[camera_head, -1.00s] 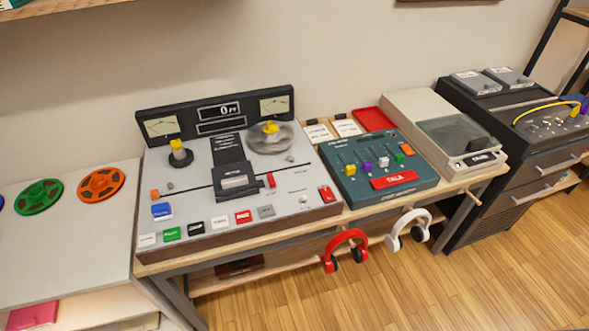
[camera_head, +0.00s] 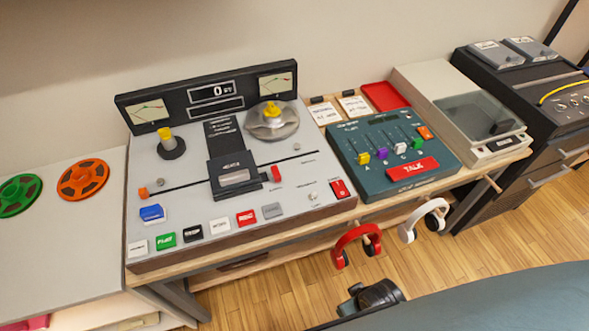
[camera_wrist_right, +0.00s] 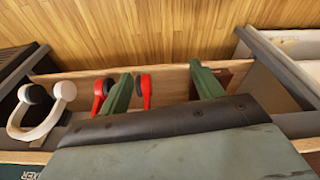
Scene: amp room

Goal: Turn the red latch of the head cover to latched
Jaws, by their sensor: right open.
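The head cover (camera_head: 222,154) is a dark block in the middle of the grey tape deck (camera_head: 185,212). The small red latch (camera_head: 276,173) sits at the right side of the cover, above a tiny printed label. Its exact turn is hard to read at this size. My right gripper (camera_wrist_right: 162,86) shows in the right wrist view as two green fingers spread apart with nothing held. Those fingers appear in front of the shelf and headphones below the table edge, away from the latch. My left gripper is in neither view.
Red headphones (camera_head: 355,244) and white headphones (camera_head: 424,219) hang at the table's front edge. The teal mixer (camera_head: 385,188) and a turntable (camera_head: 485,124) stand right of the deck. Coloured buttons line the deck's front. Part of my arm fills the head view's lower right.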

